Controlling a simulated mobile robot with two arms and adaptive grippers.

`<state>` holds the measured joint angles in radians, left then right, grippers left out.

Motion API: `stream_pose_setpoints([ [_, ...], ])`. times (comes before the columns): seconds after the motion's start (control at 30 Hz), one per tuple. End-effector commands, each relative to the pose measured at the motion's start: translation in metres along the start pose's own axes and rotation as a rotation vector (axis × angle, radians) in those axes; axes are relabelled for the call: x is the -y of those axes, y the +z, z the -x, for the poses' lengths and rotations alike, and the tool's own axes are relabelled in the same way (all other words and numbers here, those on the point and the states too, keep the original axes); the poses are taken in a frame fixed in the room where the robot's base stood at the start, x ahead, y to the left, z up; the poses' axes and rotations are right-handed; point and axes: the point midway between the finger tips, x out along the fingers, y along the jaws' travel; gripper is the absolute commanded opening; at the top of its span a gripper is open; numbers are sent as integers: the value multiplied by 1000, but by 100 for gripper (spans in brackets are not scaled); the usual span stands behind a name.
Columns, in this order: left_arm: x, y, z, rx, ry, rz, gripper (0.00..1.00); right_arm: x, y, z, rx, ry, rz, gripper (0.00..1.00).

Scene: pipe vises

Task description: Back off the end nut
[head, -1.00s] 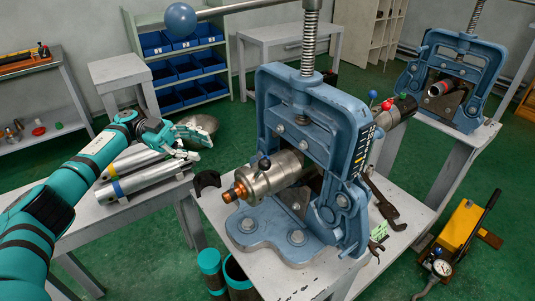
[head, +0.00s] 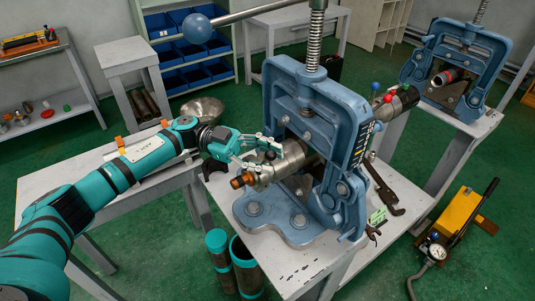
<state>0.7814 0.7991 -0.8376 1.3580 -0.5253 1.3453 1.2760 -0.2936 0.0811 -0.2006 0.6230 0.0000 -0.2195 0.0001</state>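A steel cylinder (head: 283,166) is clamped level in the near blue vise (head: 330,110). A copper-coloured nut (head: 238,182) sits on its left end. My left gripper (head: 268,154) is at the cylinder's upper left side, behind and above the copper nut. Its pale fingers are spread apart, one higher and one lower. A small dark knob (head: 270,155) on the cylinder shows near the fingertips. I cannot tell whether the fingers touch the cylinder or the knob. My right gripper is not in view.
The vise stands on a pale table (head: 290,268) with a dark wrench (head: 383,190) at its right. A blue ball-ended bar (head: 197,28) reaches left above. A second vise (head: 455,70) stands at the back right. A yellow pump (head: 462,222) is on the floor.

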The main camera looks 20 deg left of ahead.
Motion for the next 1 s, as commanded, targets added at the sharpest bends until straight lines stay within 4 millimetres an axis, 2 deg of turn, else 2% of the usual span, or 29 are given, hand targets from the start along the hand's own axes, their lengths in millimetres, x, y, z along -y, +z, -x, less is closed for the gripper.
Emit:
stream_pose_setpoints([
  [0.1, 0, 0, -2, 0, 0, 0, 34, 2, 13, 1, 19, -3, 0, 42],
  [0.27, 0, 0, -2, 0, 1, 0, 34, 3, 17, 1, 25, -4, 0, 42],
  [0.53, 0, 0, -1, 0, 2, 0, 0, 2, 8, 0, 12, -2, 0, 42],
  [1.0, -2, 0, -1, -1, 7, 0, 0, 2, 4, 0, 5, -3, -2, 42],
])
